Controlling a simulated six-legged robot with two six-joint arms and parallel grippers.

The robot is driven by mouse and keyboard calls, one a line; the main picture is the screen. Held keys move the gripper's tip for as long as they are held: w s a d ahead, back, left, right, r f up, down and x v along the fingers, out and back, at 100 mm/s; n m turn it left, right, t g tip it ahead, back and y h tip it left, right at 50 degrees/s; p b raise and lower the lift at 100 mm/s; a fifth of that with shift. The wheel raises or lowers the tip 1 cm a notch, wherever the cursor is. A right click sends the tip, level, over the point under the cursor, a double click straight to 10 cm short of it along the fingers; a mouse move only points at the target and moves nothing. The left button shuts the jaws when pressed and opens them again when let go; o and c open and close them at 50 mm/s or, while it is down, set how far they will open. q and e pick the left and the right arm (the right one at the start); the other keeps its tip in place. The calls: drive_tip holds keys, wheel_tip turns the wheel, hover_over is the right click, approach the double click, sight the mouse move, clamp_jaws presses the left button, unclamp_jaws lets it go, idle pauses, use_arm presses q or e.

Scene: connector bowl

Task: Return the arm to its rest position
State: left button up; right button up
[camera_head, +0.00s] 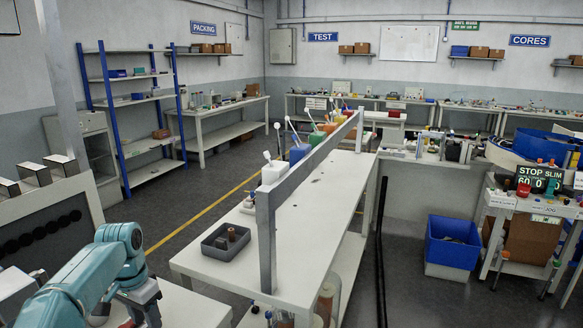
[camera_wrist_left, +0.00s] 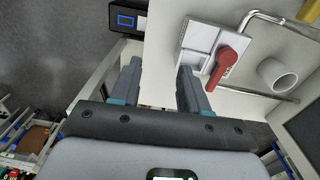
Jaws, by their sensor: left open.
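My left arm (camera_head: 75,285) is teal and comes in at the bottom left of the head view, bent at a joint. Behind the fingers are a pale surface and a panel (camera_wrist_left: 203,45) with a red handle (camera_wrist_left: 224,65), right of the right finger. I cannot tell if the handle touches it. My right gripper is in neither view.
A long white bench (camera_head: 300,225) with a grey upright rail (camera_head: 310,170) stands right of my arm. A grey tray (camera_head: 226,239) holds small parts. A white pipe end (camera_wrist_left: 277,75) and a bent metal tube (camera_wrist_left: 270,17) are near the gripper. Dark floor shows beyond.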

use_arm(q)
drive_tip(key=s+d+f+n+h, duration=0.1)
drive_tip(key=s+d+f, duration=0.2)
drive_tip(key=d+f, duration=0.35)
drive_tip(key=s+d+f+h, duration=0.1)
drive_tip(key=s+d+f, duration=0.25)
drive_tip(key=f, duration=0.65)
drive_tip(key=s+d+f+n+h, duration=0.1)
drive_tip(key=s+d+f, duration=0.3)
drive_tip(key=f, duration=0.5)
drive_tip(key=s+d+f+n, duration=0.2)
drive_tip(key=s+d, duration=0.1)
drive_tip(key=s, duration=0.7)
drive_tip(key=s+d+f+n, duration=0.2)
drive_tip(key=s+d, duration=0.1)
drive_tip(key=s, duration=0.7)
drive_tip(key=shift+h, duration=0.3)
drive_tip(key=shift+f, duration=0.1)
drive_tip(key=shift+n, duration=0.3)
